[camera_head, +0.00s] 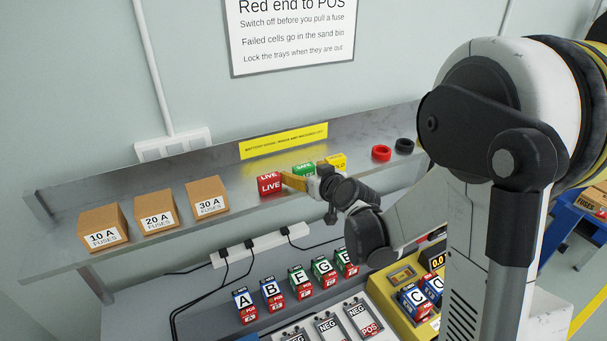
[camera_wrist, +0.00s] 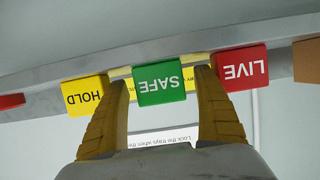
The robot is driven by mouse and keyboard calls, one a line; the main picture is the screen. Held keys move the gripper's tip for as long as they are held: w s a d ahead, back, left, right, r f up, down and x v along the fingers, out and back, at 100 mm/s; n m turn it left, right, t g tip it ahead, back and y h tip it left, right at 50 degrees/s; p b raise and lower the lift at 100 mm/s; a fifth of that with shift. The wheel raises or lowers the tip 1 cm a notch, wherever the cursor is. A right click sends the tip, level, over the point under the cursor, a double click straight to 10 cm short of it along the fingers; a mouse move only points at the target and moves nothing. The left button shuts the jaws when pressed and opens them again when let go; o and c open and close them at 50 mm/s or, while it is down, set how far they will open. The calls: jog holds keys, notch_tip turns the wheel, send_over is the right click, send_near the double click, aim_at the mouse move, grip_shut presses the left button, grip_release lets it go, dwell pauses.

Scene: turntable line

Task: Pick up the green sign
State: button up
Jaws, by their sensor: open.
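The green sign (camera_wrist: 160,84), a block marked SAFE, stands on the grey shelf between the two fingers of my gripper (camera_wrist: 161,105) in the wrist view, where it appears upside down. The fingers are open, one on each side of it; I cannot tell whether either touches it. In the head view the green sign (camera_head: 304,169) is partly hidden behind my gripper (camera_head: 305,181), which reaches in at the shelf front.
The red LIVE sign (camera_head: 269,184) and yellow HOLD sign (camera_head: 337,161) stand close on either side. Red (camera_head: 381,153) and black (camera_head: 404,146) rings lie to the right, fuse boxes (camera_head: 157,219) to the left. Batteries (camera_head: 272,294) stand on the bench below.

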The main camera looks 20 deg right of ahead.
aim_at(307, 167)
jog(key=shift+s, duration=0.15)
jog(key=c, duration=1.3)
jog(key=shift+r, duration=0.45)
jog(key=r, duration=0.2)
jog(key=d+r+p, duration=0.1)
jog(key=r, duration=0.1)
jog(key=shift+s, duration=0.15)
jog(key=shift+s+d+r+p, duration=0.1)
jog(key=shift+s+d+r, duration=0.85)
jog(key=shift+d, duration=0.6)
jog(key=shift+s+d+r+p, duration=0.15)
jog(key=shift+s+d+r, duration=0.8)
jog(key=shift+d, duration=0.6)
jog(key=shift+s+d+r+p, duration=0.1)
jog(key=shift+s+d+r, duration=0.85)
jog(key=shift+d, duration=0.6)
